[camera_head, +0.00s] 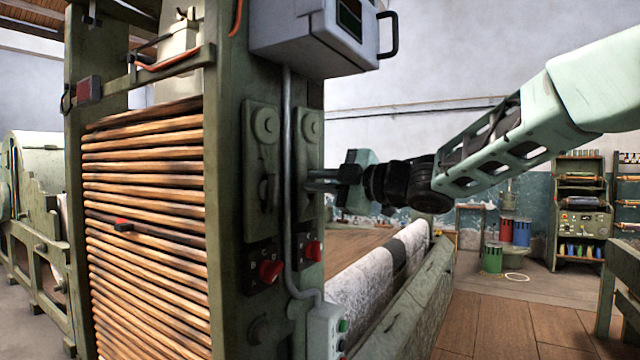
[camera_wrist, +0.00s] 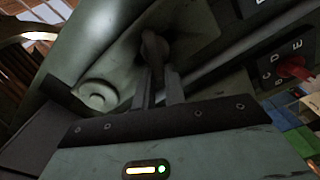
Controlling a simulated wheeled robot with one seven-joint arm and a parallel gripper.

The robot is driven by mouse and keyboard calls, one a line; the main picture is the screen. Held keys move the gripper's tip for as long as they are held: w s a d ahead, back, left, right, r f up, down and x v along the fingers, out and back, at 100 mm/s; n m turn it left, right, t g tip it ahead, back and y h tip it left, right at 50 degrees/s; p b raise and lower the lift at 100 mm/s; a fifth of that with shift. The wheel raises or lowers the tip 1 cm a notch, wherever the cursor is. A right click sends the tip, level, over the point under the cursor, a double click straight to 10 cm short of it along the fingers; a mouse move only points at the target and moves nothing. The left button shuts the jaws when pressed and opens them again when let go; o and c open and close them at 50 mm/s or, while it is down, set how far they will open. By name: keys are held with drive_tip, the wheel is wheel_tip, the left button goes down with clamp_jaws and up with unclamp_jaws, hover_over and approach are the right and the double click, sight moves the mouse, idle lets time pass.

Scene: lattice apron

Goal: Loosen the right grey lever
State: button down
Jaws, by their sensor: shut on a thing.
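Two green plates with round bosses are on the machine's post. The left grey lever (camera_head: 267,189) is on the left plate. My gripper (camera_head: 313,181) reaches in from the right to the right plate (camera_head: 312,127). In the wrist view its two fingers (camera_wrist: 161,88) are shut on the right grey lever (camera_wrist: 155,45), whose rounded end shows at the fingertips. The lever's lower part is hidden by the fingers. In the head view the fingers cover most of this lever.
Red knobs (camera_head: 270,270) (camera_head: 313,251) on lettered dark plates are below the levers. A grey conduit (camera_head: 287,170) runs down between the two plates. A grey box (camera_head: 315,35) with a handle juts out above. A white fabric roll (camera_head: 375,285) lies low to the right.

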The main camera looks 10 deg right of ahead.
drive_tip(key=c, duration=1.5)
unclamp_jaws()
drive_tip(key=shift+o, duration=0.2)
drive_tip(key=b+v, duration=0.3)
drive_tip(key=v, duration=1.4)
drive_tip(key=shift+s+d, duration=0.2)
